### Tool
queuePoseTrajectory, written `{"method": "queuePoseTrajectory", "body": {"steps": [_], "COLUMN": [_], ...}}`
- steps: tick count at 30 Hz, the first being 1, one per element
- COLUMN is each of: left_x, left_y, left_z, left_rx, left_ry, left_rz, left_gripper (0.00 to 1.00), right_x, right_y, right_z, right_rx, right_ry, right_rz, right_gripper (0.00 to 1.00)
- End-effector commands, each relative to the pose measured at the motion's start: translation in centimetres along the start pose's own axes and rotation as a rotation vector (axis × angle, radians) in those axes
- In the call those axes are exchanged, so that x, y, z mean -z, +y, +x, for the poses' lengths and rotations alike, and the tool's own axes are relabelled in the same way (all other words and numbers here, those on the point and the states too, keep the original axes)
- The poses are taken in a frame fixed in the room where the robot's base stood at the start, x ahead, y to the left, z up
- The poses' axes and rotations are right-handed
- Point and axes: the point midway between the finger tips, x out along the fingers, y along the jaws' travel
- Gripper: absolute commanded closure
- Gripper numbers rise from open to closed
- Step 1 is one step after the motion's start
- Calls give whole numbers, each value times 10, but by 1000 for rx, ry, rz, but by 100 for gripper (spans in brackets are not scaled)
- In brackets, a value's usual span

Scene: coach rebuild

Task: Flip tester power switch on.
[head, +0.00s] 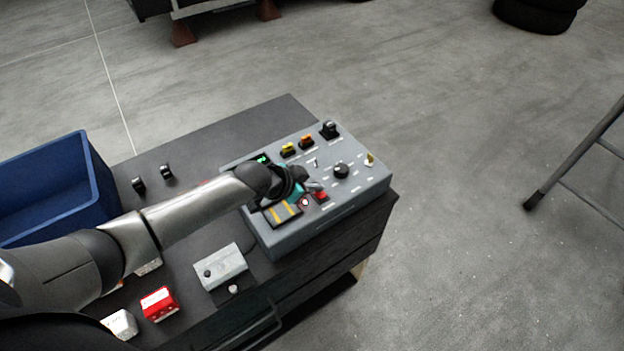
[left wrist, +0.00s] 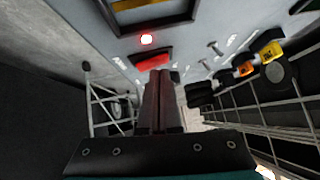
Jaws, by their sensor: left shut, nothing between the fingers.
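The tester (head: 330,212) is a grey box with a sloped panel on the dark cabinet top in the head view. A red rocker switch (head: 321,195) sits near its front edge; it also shows in the left wrist view (left wrist: 152,61). Beside it a small round lamp (left wrist: 147,39) glows red. My left gripper (head: 316,186) is over the panel, its fingers shut and empty. In the left wrist view the fingertips (left wrist: 159,75) point at the red rocker, very close to it; I cannot tell whether they touch. The arm hides part of the panel. My right gripper is out of view.
The panel also carries a black knob (head: 341,171), yellow and orange plugs and a small toggle. A blue bin (head: 92,180) stands at left. A grey box (head: 221,267) and a red block (head: 159,303) lie in front.

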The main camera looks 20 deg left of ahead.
Motion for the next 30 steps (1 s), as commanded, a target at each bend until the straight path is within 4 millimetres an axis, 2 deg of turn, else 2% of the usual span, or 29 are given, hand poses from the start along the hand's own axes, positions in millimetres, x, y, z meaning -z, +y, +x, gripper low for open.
{"method": "queuePoseTrajectory", "body": {"steps": [14, 26, 30], "left_x": [4, 34, 29], "left_y": [0, -4, -8], "left_z": [-4, -30, -50], "left_rx": [1, 4, 5], "left_ry": [1, 0, -1], "left_rz": [0, -3, -1], "left_gripper": [100, 100, 100], "right_x": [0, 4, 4], "right_y": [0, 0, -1], "right_z": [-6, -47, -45], "right_rx": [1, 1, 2], "right_ry": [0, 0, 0], "right_rz": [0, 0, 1], "right_gripper": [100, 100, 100]}}
